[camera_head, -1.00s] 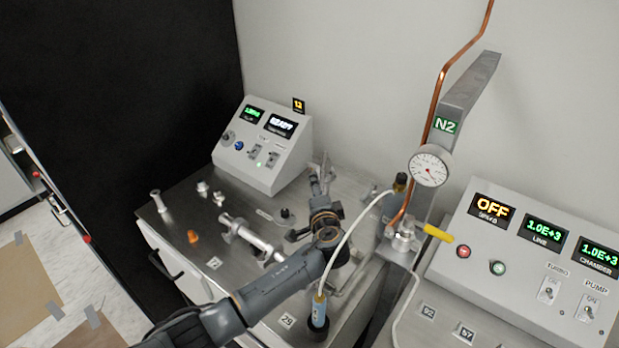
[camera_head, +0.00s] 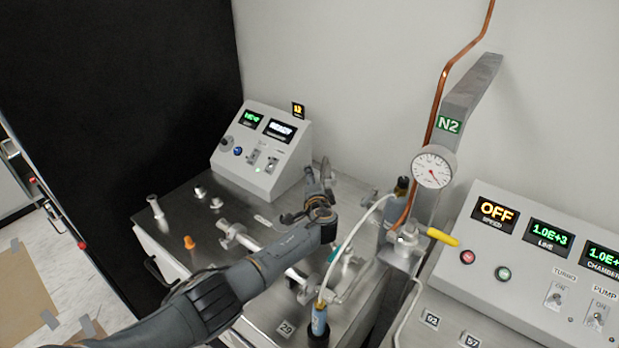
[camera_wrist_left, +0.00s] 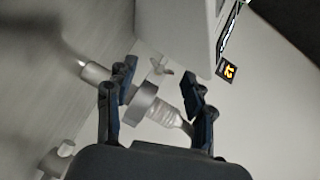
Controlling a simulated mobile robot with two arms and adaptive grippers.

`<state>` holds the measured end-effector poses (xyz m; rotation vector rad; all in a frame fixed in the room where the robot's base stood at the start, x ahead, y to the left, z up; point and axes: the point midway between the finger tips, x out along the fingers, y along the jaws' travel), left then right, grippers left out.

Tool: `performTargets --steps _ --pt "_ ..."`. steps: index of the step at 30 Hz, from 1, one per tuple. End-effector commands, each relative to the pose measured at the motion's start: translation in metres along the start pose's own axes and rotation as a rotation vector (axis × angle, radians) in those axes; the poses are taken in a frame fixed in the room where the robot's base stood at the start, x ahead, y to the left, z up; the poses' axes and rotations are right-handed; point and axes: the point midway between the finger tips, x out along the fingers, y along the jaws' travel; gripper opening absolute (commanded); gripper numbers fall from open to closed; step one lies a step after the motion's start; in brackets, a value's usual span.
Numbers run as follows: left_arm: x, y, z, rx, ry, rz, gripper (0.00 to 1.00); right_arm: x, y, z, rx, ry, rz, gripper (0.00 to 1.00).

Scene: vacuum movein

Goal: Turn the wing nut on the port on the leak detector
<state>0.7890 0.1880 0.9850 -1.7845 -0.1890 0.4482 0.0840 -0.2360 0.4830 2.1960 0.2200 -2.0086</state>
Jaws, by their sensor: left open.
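The leak detector is a light grey console (camera_head: 262,150) with lit displays and a small "12" tag, at the back of the metal bench top. In the left wrist view, a metal port (camera_wrist_left: 172,114) with a ring clamp (camera_wrist_left: 143,99) lies near my left gripper (camera_wrist_left: 160,75). A small wing nut (camera_wrist_left: 161,66) shows just beyond the clamp, between the open fingers and apart from them. In the head view, my left gripper (camera_head: 303,197) is in front of the console's right side, and largely hides the port. My right gripper is not in view.
Metal fittings (camera_head: 238,236) and an orange cap (camera_head: 189,242) stand on the bench. A gauge (camera_head: 432,168), copper pipe and second console (camera_head: 530,262) stand to the right.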

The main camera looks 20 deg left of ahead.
Motion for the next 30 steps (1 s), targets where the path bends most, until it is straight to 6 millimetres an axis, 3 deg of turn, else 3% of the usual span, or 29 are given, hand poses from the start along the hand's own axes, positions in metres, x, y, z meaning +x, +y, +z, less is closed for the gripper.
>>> performTargets --steps 9,20,23,28,30 --pt "0.028 0.001 0.000 0.001 0.000 -0.001 0.53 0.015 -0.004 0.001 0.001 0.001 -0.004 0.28" --pt "0.031 0.000 0.000 0.000 0.000 0.000 0.53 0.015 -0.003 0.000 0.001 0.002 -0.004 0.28" --pt "0.031 0.000 0.000 0.000 0.000 0.000 0.39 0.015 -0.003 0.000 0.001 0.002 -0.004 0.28" --pt "0.031 0.000 0.000 0.000 0.000 0.000 0.04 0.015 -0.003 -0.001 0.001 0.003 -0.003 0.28" --pt "0.031 0.000 0.001 0.000 -0.001 0.000 0.00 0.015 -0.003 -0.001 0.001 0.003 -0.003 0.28"
